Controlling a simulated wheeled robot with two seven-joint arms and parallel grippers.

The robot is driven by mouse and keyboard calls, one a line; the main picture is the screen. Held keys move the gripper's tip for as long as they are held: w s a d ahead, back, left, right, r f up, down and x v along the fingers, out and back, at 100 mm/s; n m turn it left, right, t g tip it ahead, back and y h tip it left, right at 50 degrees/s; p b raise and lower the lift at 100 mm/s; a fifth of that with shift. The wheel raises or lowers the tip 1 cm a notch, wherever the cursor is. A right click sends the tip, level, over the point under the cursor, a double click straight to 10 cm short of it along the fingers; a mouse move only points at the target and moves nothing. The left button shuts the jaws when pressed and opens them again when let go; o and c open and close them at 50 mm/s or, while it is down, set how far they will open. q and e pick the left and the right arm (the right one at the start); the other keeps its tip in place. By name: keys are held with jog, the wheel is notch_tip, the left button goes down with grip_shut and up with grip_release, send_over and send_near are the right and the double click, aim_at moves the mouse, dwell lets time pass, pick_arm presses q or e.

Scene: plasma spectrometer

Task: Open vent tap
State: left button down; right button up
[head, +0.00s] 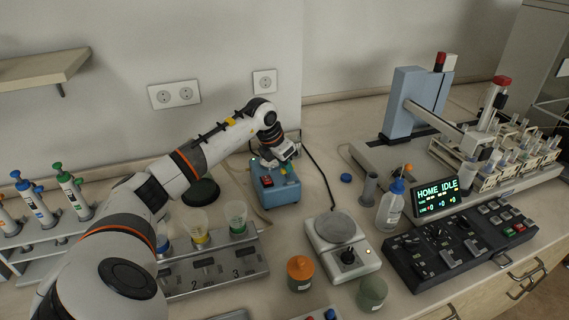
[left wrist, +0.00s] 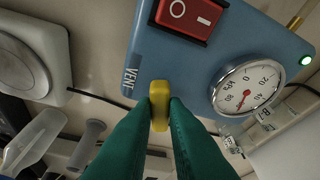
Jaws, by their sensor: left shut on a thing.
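The vent tap is a small yellow handle (left wrist: 159,106) on the blue pump box (left wrist: 200,70), beside the printed word VENT, in the left wrist view. My left gripper (left wrist: 160,112) has its two green fingers closed on the yellow handle from both sides. The box also carries a red rocker switch (left wrist: 188,15) and a round pressure gauge (left wrist: 246,88). My right gripper is not in view.
A hotplate (head: 342,245) stands right of the box. A rack with numbered cups (head: 215,268) is in front of it, and a dark round lid (head: 201,192) lies to the left. A wash bottle (head: 391,206) and a control panel (head: 460,243) are further right.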

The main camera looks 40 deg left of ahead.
pick_arm(q)
jog(key=n+y, duration=0.1)
jog(key=n, duration=0.2)
jog(key=shift+d+n, duration=0.15)
jog(key=shift+n, duration=0.25)
jog(key=n+y+b, duration=0.1)
jog(key=n, duration=0.2)
jog(key=shift+w+d+n+y, duration=0.1)
jog(key=shift+d+n+y, duration=0.05)
jog(key=shift+n+y, duration=0.2)
jog(key=n, duration=0.1)
jog(key=n+g+y+b, duration=0.1)
jog(key=n, duration=0.1)
jog(key=shift+w+d+n, duration=0.1)
jog(key=shift+d+n, duration=0.05)
jog(key=shift+n, duration=0.1)
jog(key=shift+w+n+g+y, duration=0.1)
jog(key=shift+n+g+y, duration=0.45)
jog(key=shift+n, duration=0.95)
jog(key=shift+r, duration=0.1)
jog(key=c, duration=1.4)
grip_release()
jog(key=shift+c, duration=0.2)
